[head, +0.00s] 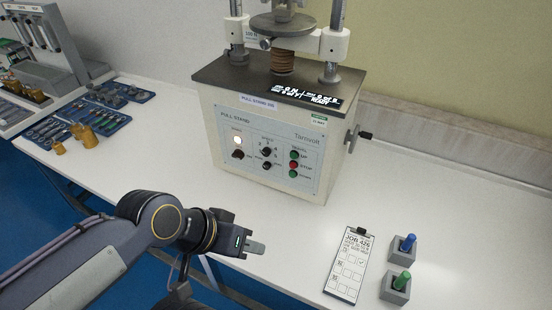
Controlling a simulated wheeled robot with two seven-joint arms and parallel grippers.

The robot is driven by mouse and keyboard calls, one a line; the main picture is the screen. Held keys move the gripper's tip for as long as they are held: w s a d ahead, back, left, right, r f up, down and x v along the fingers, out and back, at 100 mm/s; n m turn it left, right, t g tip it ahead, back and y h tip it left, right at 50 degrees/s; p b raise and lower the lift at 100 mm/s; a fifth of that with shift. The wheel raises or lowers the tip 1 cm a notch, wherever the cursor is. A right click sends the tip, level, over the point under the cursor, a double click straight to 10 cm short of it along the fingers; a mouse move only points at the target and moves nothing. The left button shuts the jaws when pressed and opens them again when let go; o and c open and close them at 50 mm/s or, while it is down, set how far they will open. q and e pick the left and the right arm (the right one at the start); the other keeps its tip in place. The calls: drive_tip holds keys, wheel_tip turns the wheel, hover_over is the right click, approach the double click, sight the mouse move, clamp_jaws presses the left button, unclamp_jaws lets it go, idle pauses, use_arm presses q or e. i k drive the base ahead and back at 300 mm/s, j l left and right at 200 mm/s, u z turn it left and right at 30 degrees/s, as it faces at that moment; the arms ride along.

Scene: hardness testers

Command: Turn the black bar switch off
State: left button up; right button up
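The pull stand (283,150) is a cream box with a dark top and a labelled front panel. At the panel's left, a lamp (237,140) glows white. Just below it is a small dark switch (238,154), apparently the black bar switch; its exact angle is too small to read. My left gripper (256,247) is in front of the stand, below and apart from the panel, over the table's front part. Its fingers point right and appear as one grey tip, so any gap between them is hidden. My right gripper is out of view.
Two black knobs (266,158) sit mid-panel. Green and red buttons (293,165) are at its right. A crank (357,135) sticks out of the right side. Blue trays (112,94) lie left.

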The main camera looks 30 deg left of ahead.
sight(238, 154)
drive_tip(key=k+j, duration=0.1)
drive_tip(key=j, duration=0.9)
drive_tip(key=k+j, duration=0.1)
drive_tip(key=j, duration=1.9)
drive_tip(key=k, duration=0.05)
